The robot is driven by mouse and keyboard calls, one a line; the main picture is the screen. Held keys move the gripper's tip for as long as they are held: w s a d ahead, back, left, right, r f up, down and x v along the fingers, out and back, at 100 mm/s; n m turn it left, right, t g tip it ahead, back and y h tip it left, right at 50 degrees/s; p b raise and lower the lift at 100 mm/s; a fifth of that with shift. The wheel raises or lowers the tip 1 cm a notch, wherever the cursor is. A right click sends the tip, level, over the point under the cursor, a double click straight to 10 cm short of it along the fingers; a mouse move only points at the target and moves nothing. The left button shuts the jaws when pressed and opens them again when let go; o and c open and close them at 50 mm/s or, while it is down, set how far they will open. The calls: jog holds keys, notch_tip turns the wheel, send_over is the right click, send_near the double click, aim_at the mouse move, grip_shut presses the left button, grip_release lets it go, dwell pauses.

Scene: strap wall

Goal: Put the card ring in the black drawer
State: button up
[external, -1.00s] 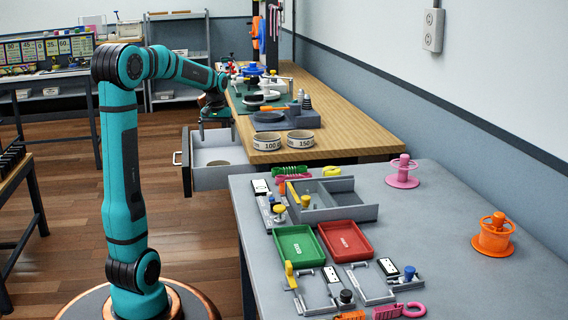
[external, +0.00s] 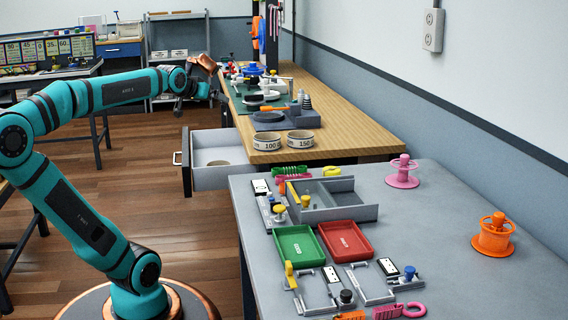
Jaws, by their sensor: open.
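A pale card-coloured ring (external: 218,163) lies flat inside the pulled-out drawer (external: 227,178), on its floor near the front. My gripper (external: 218,97) is open and empty, raised above and behind the drawer, well apart from the ring. Its fingers are small and partly hard to make out.
Two pale rings marked 100 (external: 267,141) and 150 (external: 300,142) stand on the wooden bench (external: 350,130). The grey table in front holds a green tray (external: 298,246), a red tray (external: 345,241) and an orange spool (external: 493,236). Floor left of the drawer is clear.

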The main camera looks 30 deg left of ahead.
jog(key=s+d+r+m+t, duration=0.1)
jog(key=s+d+r+t, duration=0.2)
jog(key=s, duration=0.8)
notch_tip(320, 180, up, 3)
jog(key=shift+f+m+t+h, duration=0.2)
jog(key=shift+m+t+h, duration=0.2)
jog(key=shift+t, duration=0.7)
